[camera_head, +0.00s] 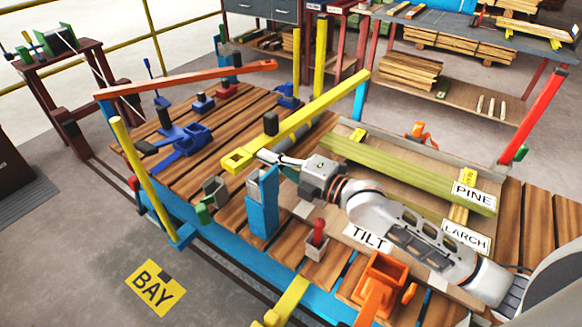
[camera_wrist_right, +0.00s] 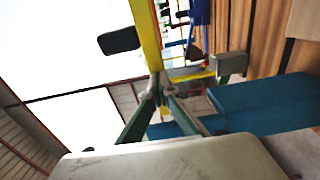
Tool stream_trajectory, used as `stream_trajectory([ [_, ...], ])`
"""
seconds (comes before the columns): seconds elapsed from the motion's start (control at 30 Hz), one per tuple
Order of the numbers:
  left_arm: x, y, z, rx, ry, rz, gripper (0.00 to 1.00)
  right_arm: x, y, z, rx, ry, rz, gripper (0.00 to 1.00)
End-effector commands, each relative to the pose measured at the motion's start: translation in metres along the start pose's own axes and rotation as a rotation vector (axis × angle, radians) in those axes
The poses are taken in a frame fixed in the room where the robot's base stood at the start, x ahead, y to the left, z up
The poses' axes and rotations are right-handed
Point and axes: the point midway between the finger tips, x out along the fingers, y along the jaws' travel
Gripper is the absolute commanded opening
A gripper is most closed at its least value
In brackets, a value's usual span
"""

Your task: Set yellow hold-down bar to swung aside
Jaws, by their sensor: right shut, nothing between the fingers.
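The yellow hold-down bar (camera_head: 315,105) slants over the wooden deck, from its slotted near end (camera_head: 238,160) up to the far right. A black knob (camera_head: 270,123) stands on it near that end. My right gripper (camera_head: 265,156) is shut and empty, its fingertips beside the bar's near end. In the right wrist view the shut fingertips (camera_wrist_right: 158,88) are close to the yellow bar (camera_wrist_right: 147,35), with the black knob (camera_wrist_right: 118,40) at its left. I cannot tell whether they touch the bar. My left gripper is not in view.
A blue post (camera_head: 262,200) stands just below the right gripper. An orange-red bar (camera_head: 190,80) crosses the deck's far left. A yellow post (camera_head: 145,180) rises at the left edge. Greenish timber (camera_head: 410,170) labelled PINE lies behind my right arm.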

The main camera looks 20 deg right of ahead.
Motion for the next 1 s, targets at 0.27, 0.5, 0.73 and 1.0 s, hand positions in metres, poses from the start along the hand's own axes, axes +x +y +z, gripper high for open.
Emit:
stream_trajectory([
  [0.27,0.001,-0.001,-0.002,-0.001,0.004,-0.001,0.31,0.011,0.001,-0.002,-0.001,0.002,-0.001,0.0],
  [0.5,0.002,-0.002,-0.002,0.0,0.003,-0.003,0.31,0.011,0.001,-0.001,-0.001,0.001,-0.001,0.0],
  [0.73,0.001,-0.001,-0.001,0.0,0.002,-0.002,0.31,-0.013,-0.001,-0.001,-0.004,0.001,-0.005,0.0],
  [1.0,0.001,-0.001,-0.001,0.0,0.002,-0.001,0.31,-0.07,-0.002,-0.001,-0.002,0.001,-0.006,0.0],
])
